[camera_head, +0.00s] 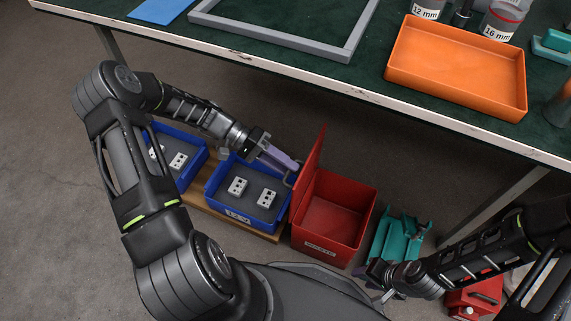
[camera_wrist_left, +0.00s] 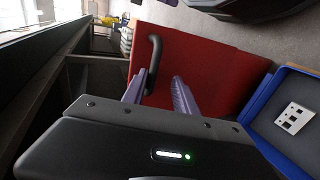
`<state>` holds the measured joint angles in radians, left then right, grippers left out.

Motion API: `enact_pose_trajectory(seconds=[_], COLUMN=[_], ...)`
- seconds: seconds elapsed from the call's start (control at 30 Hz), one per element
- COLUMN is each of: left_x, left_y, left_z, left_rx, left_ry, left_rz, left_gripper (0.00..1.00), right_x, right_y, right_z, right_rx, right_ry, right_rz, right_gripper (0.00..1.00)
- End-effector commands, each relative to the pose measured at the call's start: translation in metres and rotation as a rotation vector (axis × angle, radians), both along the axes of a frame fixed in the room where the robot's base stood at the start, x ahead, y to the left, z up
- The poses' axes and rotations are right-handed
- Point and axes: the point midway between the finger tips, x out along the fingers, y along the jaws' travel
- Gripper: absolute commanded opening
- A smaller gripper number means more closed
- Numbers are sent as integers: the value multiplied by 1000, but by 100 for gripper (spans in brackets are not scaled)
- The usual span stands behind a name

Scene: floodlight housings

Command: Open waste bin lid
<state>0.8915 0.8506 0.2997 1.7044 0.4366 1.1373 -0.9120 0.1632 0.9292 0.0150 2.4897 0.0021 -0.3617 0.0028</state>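The red waste bin (camera_head: 333,243) stands on the floor in front of the bench, and its inside is visible from above. Its red lid (camera_head: 308,170) stands raised, roughly upright, on the bin's left side. In the left wrist view the lid (camera_wrist_left: 203,62) fills the middle, with a dark bar handle (camera_wrist_left: 154,57) on it. My left gripper (camera_head: 293,168) is beside the lid's outer face. In the wrist view its two purple fingers (camera_wrist_left: 158,88) are apart, one close to the handle; I cannot tell if it touches. My right gripper (camera_head: 385,283) is low at the right, its fingers unclear.
Blue bins (camera_head: 222,206) with grey-white parts stand left of the red bin on a wooden board. A teal holder (camera_head: 392,243) stands to its right, and a red container (camera_head: 470,302) beyond. The bench edge (camera_head: 270,68) overhangs behind, carrying an orange tray (camera_head: 455,72).

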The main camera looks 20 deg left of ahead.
Motion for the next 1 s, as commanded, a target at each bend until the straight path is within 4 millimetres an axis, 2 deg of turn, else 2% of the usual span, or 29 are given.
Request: enact_pose_trajectory(seconds=[0.43, 0.8, 1.0], left_x=[1, 0, -1], left_y=[5, 56, 70], left_z=[6, 29, 35], left_rx=[-2, 0, -2], left_ry=[-2, -3, -1], left_rz=[0, 1, 0], left_gripper=[33, 33, 33], right_x=[0, -3, -3], right_y=[0, 3, 3], right_z=[3, 12, 14], right_rx=[0, 4, 5], right_ry=[1, 5, 6], right_rz=[0, 6, 8], right_gripper=[36, 36, 36])
